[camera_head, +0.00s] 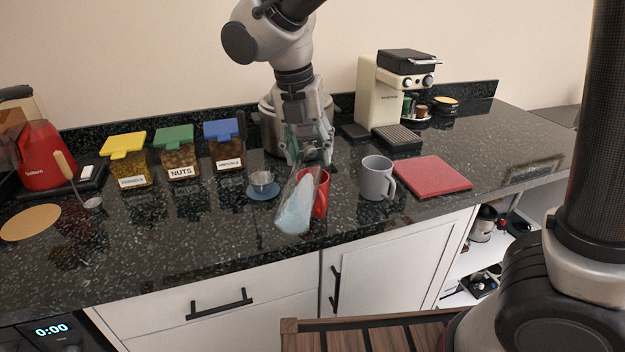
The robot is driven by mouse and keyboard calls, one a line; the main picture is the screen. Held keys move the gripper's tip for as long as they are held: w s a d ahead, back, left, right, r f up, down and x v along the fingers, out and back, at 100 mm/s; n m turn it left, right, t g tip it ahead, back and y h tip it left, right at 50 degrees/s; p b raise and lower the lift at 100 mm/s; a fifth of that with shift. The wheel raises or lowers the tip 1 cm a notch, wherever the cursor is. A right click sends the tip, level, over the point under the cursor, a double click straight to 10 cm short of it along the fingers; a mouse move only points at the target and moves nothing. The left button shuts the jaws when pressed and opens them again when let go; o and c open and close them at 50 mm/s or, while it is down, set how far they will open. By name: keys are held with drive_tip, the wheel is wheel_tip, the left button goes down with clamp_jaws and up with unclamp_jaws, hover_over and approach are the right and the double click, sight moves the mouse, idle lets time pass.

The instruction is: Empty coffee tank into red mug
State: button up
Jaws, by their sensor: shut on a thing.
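My gripper (311,158) points down over the counter, shut on a clear tank (297,205) with a pale bluish look. The tank is tilted, its lower end toward the front left. The red mug (322,194) stands right behind and to the right of the tank, partly hidden by it. I cannot tell whether the tank touches the mug, or whether anything is flowing. The mug's inside is hidden.
A grey mug (376,180) and a red board (433,177) are to the right. Lidded jars (178,158), a metal pot (269,128) and a coffee machine (374,96) stand behind.

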drive_tip(key=shift+w+d+f+g+p, duration=0.15)
drive_tip(key=shift+w+f+g+p, duration=0.3)
drive_tip(key=shift+f+g, duration=0.25)
idle(0.9)
